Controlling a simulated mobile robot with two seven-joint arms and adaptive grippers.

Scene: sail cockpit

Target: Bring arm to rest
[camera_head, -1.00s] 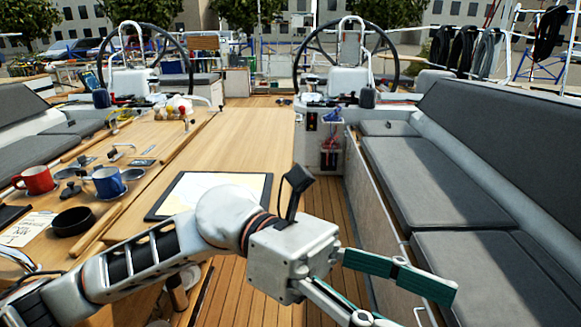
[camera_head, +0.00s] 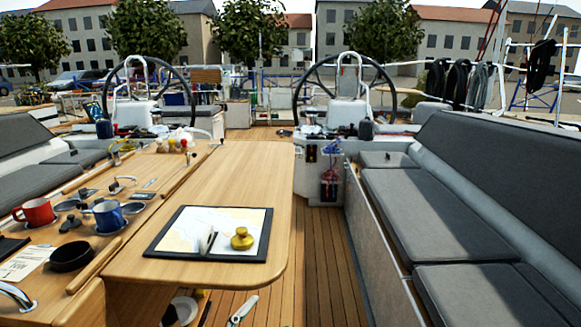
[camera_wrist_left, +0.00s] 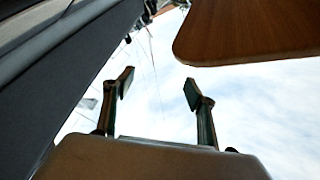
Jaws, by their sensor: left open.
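My left gripper (camera_wrist_left: 158,84) shows in the left wrist view with its two green-padded fingers spread apart. Nothing is between them. Sky is behind the fingers, with a brown wooden panel (camera_wrist_left: 255,30) at the upper right, apart from them. In the head view my left arm no longer covers the table (camera_head: 240,165), and I cannot make out the gripper there. My right gripper is in neither view.
A framed chart (camera_head: 180,228) lies on the table with a brass weight (camera_head: 242,239) and dividers (camera_head: 207,242) on it. Red (camera_head: 36,213) and blue (camera_head: 107,216) mugs stand left. A grey bench (camera_head: 425,195) runs along the right.

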